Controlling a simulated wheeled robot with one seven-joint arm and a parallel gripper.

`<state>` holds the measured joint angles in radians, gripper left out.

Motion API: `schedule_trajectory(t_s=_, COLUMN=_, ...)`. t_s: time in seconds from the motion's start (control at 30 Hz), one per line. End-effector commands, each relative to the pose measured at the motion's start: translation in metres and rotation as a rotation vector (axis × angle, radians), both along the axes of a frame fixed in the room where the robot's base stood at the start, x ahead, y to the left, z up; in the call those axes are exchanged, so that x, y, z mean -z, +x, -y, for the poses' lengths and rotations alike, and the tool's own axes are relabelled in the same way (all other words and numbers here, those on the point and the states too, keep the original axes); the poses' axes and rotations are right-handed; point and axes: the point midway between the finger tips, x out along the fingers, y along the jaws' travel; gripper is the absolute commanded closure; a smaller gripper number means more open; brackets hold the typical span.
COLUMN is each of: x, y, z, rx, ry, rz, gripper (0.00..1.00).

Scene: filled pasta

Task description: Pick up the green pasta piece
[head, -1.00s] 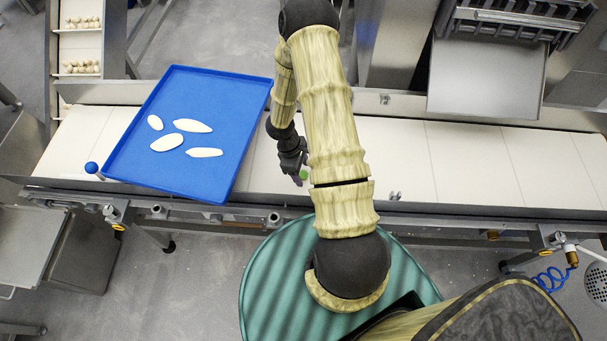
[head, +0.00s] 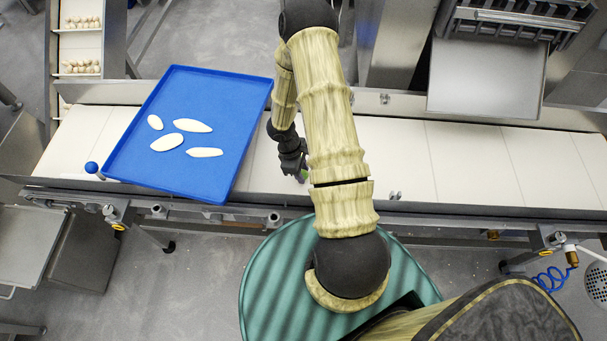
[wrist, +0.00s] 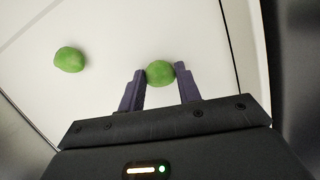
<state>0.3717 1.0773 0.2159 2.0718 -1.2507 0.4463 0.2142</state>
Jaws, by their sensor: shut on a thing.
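A green pasta piece (wrist: 160,71), small and rounded, sits between the two purple fingertips of my gripper (wrist: 160,79) in the wrist view. The fingers are shut on it, one at each side. In the head view my gripper (head: 300,174) is over the white conveyor belt, right of the blue tray, partly hidden by my arm. A bit of green shows at its fingertips there. A second green pasta piece (wrist: 69,59) lies apart on the white surface, to the left in the wrist view. I cannot tell whether the held piece touches the belt.
The blue tray (head: 190,92) lies across the belt at left with several flat pale pieces on it. The white belt (head: 460,165) is clear to the right. A metal rail runs along its front edge. A green round surface (head: 265,285) is below my arm.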

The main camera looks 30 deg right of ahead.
Motion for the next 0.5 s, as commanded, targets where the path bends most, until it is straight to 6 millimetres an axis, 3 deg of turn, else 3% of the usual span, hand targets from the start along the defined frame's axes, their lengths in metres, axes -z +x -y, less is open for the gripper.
schedule_trajectory(t_s=0.5, x=-0.0055, y=0.0003, z=0.0002, rx=0.001, ry=-0.001, rz=0.001, gripper=0.89)
